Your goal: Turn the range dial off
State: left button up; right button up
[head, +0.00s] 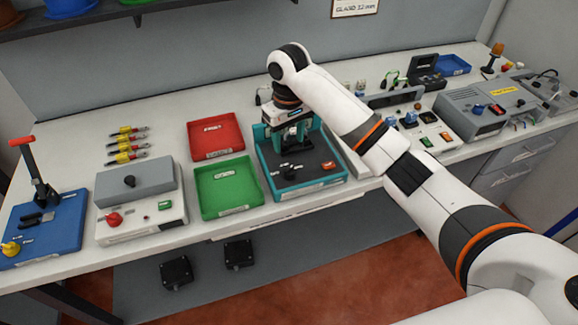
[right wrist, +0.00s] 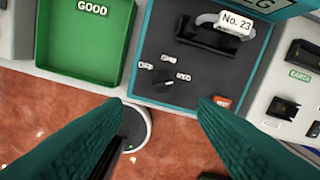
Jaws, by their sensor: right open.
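The range dial, a small black knob (right wrist: 163,79), sits on the dark panel of a teal-framed fixture (right wrist: 146,98) in the right wrist view. Small white labels stand around it, too small to read, and I cannot tell which one it points at. In the head view the dial (head: 290,174) is near the fixture's front. My right gripper (right wrist: 161,103) is open and empty, its teal fingers spread to either side below the dial in the picture. In the head view the right gripper (head: 290,138) points down over the fixture. My left gripper is not in view.
An orange-red button (right wrist: 222,102) sits right of the dial, and a holder marked No. 23 (right wrist: 215,32) is behind it. A green tray (head: 228,188) and red tray (head: 215,137) stand left of the fixture. Other devices, such as a grey box (head: 137,182), line the bench.

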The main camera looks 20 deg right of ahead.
aim_at(289, 168)
notch_tip(289, 168, down, 10)
jog(key=p, duration=0.2)
jog(key=shift+w+d+p, duration=0.1)
jog(key=shift+d+p, duration=0.05)
jog(key=shift+p, duration=0.25)
jog(key=shift+f, duration=0.65)
jog(key=c, duration=1)
jog(key=shift+o, duration=0.2)
